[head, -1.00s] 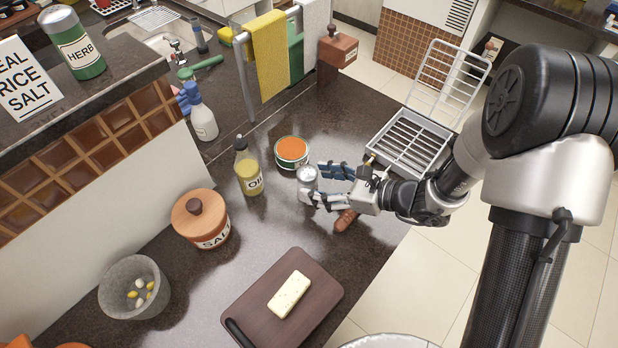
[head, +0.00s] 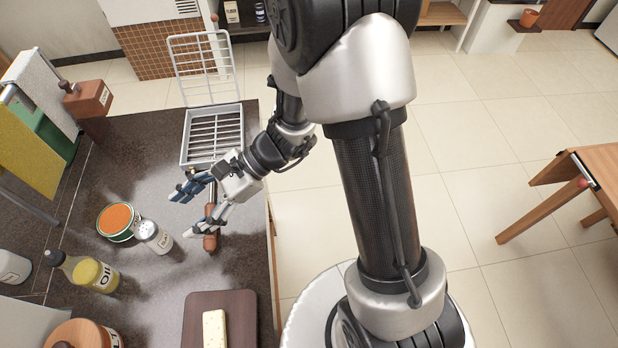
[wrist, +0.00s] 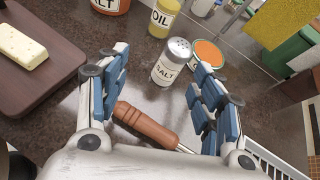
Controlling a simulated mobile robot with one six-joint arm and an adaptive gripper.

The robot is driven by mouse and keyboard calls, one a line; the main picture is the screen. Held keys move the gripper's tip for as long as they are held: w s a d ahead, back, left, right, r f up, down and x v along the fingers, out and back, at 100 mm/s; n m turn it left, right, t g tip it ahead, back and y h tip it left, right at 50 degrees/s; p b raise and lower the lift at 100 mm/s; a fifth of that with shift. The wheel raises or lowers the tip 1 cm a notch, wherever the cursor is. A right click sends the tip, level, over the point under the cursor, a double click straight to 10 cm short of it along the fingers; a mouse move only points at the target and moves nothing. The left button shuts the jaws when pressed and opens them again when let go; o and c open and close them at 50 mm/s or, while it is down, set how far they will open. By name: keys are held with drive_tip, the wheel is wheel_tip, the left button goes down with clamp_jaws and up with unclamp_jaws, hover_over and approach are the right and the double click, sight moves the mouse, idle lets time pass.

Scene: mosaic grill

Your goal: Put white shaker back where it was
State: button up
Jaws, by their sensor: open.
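The white shaker (head: 154,237), labelled SALT with a grey perforated cap, stands upright on the dark counter. It also shows in the wrist view (wrist: 171,62), ahead of my fingers. My gripper (head: 186,210) is open and empty, to the right of the shaker and apart from it. In the wrist view the shaker is beyond and between the two blue-padded fingertips (wrist: 160,76). A brown wooden handle (wrist: 147,125) lies on the counter below my gripper, partly hidden by it in the head view.
An orange-topped can (head: 117,221) stands close beside the shaker, with an oil bottle (head: 95,275) nearby. A cutting board (head: 190,320) with a pale block (head: 214,328) lies at the front. A wire grill (head: 212,140) stands at the back. Open counter lies around the wooden handle.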

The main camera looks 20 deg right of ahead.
drive_tip(key=s+d+r+n+h, duration=0.5)
drive_tip(key=s+d+r+n, duration=0.2)
drive_tip(key=s+r+n, duration=0.15)
drive_tip(key=s+d+r+n+t+h, duration=0.2)
drive_tip(key=d+r+n+h, duration=0.1)
drive_tip(key=d, duration=0.4)
drive_tip(key=s+d+r+n+t+h, duration=0.2)
drive_tip(key=d+r+n+t+h, duration=0.1)
drive_tip(key=d, duration=0.5)
drive_tip(key=shift+s+r+n+h, duration=0.2)
drive_tip(key=shift+s+n+h, duration=0.05)
drive_tip(key=shift+n+h, duration=0.6)
